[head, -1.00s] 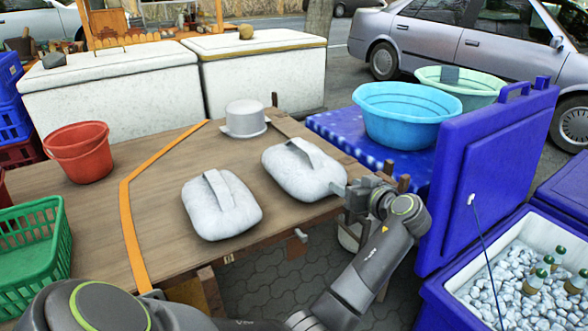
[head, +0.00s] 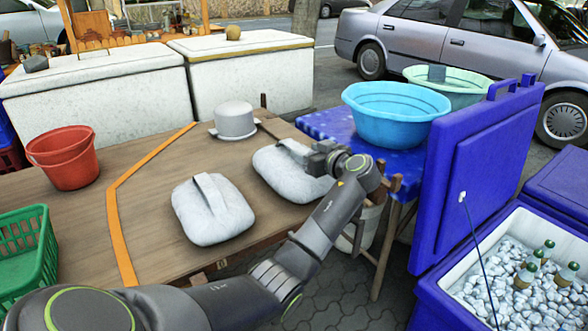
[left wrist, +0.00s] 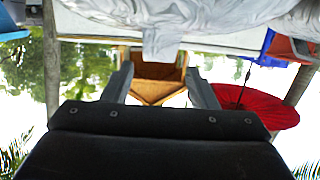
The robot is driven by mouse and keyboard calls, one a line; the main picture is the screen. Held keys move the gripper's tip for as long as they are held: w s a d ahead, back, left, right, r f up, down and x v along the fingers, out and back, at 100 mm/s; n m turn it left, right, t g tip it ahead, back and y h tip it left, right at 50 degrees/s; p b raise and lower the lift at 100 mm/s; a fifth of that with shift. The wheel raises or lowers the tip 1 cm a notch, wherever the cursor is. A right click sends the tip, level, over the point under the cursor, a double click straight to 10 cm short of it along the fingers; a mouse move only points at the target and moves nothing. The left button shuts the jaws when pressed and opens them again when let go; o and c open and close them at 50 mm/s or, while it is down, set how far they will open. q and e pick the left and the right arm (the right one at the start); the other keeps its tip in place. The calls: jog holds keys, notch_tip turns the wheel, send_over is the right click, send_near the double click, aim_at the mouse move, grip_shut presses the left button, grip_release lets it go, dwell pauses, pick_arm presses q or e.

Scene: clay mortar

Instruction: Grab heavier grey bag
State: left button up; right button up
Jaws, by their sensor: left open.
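Two pale grey bags with strap handles lie on the wooden table (head: 85,215). The near bag (head: 213,222) lies at the front, its strap running over the top. The farther bag (head: 285,182) lies to its right and back. My left gripper (head: 308,156) is over the right part of the farther bag, close to its strap; contact cannot be told. In the left wrist view my fingers (left wrist: 160,88) stand apart with nothing clearly between them, and pale cloth (left wrist: 175,22) hangs at the top. My right gripper is not in view.
A grey pot (head: 236,120) stands behind the bags. A red bucket (head: 62,160) and green basket (head: 25,255) are at left. A blue basin (head: 395,115) sits on the blue table beyond. A blue cooler lid (head: 470,180) stands up at right, beside ice and bottles.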

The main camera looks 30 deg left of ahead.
aim_at(298, 147)
pick_arm(q)
jog(key=x, duration=0.5)
jog(key=shift+w+f, duration=0.1)
jog(key=shift+f, duration=0.1)
jog(key=shift+c, duration=0.3)
grip_shut()
dwell(0.8)
jog(key=shift+r, duration=0.1)
